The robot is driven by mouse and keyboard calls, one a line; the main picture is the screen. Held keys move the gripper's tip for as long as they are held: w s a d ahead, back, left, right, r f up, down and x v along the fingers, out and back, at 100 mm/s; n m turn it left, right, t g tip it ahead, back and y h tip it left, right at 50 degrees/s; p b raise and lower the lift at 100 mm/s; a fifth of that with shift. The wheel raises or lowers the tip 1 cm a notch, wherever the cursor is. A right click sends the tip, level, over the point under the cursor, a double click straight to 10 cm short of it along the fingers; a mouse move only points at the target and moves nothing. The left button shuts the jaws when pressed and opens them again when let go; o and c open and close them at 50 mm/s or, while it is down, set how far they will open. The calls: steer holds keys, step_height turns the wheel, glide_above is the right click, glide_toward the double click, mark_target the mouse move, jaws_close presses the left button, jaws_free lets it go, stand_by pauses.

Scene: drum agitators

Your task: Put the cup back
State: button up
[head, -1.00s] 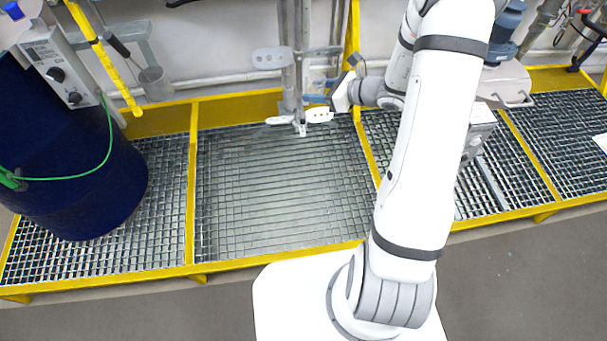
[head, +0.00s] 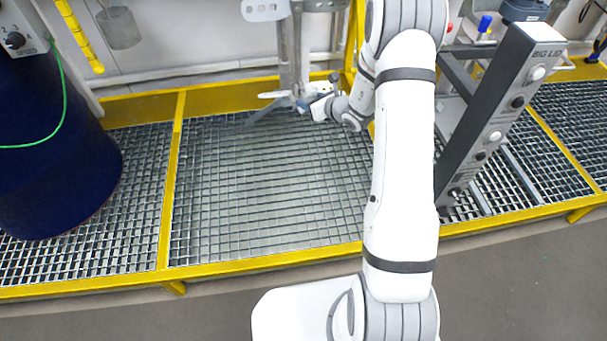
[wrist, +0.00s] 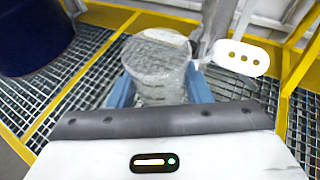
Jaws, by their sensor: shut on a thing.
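A grey, round metal-looking cup (wrist: 158,62) sits between the two blue fingers of my gripper (wrist: 160,92) in the wrist view. The fingers press on its left and right sides, and it is held above the grating. In the head view my gripper (head: 312,106) is small, low beside the foot of the mixer column (head: 296,50). The cup cannot be made out clearly there. Another grey cup-like vessel (head: 120,28) hangs by the wall at upper left, apart from my gripper.
A white plate with three holes (wrist: 240,57) is close right of the held cup. A dark blue drum (head: 50,150) stands at left. A grey post marked BIG LID (head: 500,115) stands right of my arm. The middle grating (head: 265,195) is clear, edged by yellow rails.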

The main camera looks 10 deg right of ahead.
steer(key=m+t+h+b, duration=0.1)
steer(key=m+h+b, duration=0.1)
steer(key=b, duration=1)
glide_above(303, 164)
step_height(303, 164, down, 31)
step_height(303, 164, down, 7)
steer(key=b, duration=0.2)
steer(key=shift+w+b, duration=0.1)
steer(key=shift+b, duration=0.3)
steer(key=shift+f+b, duration=0.7)
steer(key=shift+f, duration=1.05)
steer(key=shift+f, duration=0.2)
steer(key=o, duration=1)
steer(key=shift+r, duration=0.15)
